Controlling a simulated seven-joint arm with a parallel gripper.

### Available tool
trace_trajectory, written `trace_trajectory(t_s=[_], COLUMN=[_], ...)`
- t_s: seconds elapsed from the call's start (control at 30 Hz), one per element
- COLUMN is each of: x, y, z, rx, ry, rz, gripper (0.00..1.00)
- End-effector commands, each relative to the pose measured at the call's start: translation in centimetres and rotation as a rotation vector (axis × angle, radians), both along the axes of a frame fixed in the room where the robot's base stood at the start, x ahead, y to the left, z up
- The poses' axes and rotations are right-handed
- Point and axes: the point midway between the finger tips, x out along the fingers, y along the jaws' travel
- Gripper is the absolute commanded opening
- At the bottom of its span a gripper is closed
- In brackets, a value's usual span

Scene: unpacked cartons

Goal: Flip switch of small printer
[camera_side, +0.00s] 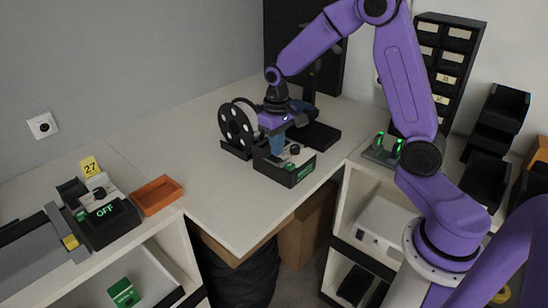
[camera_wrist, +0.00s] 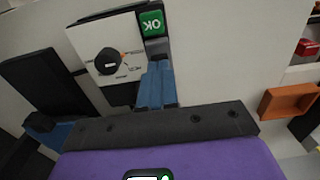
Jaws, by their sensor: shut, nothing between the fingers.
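A black switch box (camera_side: 286,167) with a white top panel, a round black knob (camera_side: 295,150) and a green label on its front stands on the white table, beside the spool of what looks like the small printer (camera_side: 315,133). My gripper (camera_side: 277,150) points down at the box's panel, left of the knob. In the wrist view the blue fingers of my gripper (camera_wrist: 155,82) are together and empty. Whether the fingertips touch the box cannot be told.
A black spool (camera_side: 237,127) stands left of the box. A second box (camera_side: 107,222) reading OFF, with a yellow 27 tag (camera_side: 90,166), stands at the left. An orange tray (camera_side: 157,195) is beside it; it also shows in the wrist view (camera_wrist: 290,102). The table's front is clear.

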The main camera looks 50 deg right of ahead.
Motion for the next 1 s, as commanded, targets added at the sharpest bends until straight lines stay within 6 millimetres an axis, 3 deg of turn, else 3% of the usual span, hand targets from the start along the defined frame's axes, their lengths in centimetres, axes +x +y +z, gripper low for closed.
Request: trace_trajectory(t_s=[1.0], x=[0.01], y=[0.0], z=[-0.82], rx=[0.0], ry=[0.0], rz=[0.0], gripper=[0.0])
